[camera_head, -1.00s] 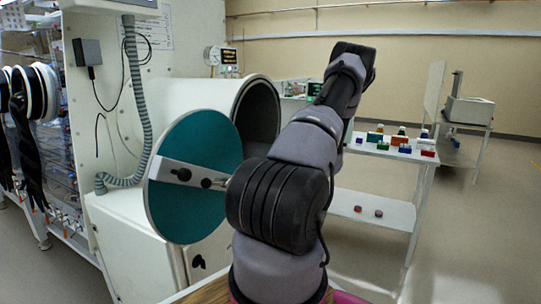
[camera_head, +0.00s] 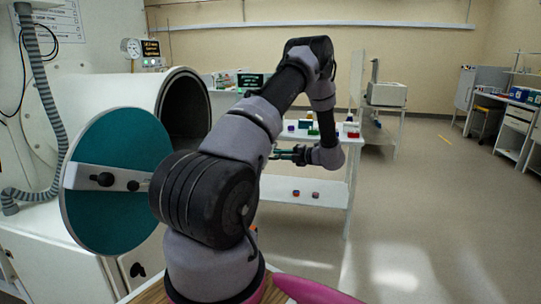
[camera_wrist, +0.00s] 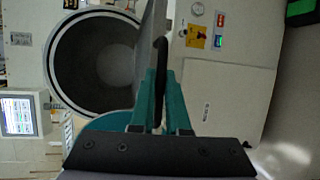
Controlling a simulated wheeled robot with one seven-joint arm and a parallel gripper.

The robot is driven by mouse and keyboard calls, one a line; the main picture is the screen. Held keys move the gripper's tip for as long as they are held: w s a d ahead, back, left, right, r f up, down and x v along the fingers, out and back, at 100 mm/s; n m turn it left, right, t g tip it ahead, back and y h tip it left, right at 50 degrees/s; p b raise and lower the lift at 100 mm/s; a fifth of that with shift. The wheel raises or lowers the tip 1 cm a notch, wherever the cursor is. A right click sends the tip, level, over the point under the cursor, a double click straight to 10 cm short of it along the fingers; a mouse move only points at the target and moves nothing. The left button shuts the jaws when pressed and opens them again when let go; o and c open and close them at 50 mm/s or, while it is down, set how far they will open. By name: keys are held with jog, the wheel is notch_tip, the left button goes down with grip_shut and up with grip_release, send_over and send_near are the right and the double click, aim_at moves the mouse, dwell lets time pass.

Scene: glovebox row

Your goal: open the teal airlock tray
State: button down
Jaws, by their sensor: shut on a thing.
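The round teal airlock door (camera_head: 110,215) stands swung out in front of the white cylindrical chamber, whose dark mouth (camera_head: 188,110) is open behind it. A pale metal bar with black knobs crosses the door; my arm hides its right end. My gripper (camera_head: 275,154) shows in the head view beyond my arm, pointing left. In the wrist view my gripper (camera_wrist: 160,110) has its teal fingers shut on a thin black handle (camera_wrist: 160,75) beside a grey plate seen edge-on. A teal patch shows left of the fingers. The round chamber mouth (camera_wrist: 95,62) is upper left; I cannot make out a separate tray inside.
A white shelf rack (camera_head: 310,190) with small coloured items stands behind my arm. A corrugated grey hose (camera_head: 45,100) hangs at the left. A lit screen (camera_wrist: 17,115) shows in the wrist view. The floor at the right is clear.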

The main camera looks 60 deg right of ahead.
jog(key=shift+s+d, duration=0.1)
jog(key=shift+s, duration=0.15)
jog(key=c, duration=0.9)
grip_release()
jog(key=s+r, duration=0.2)
jog(key=s, duration=0.8)
jog(key=shift+s, duration=0.25)
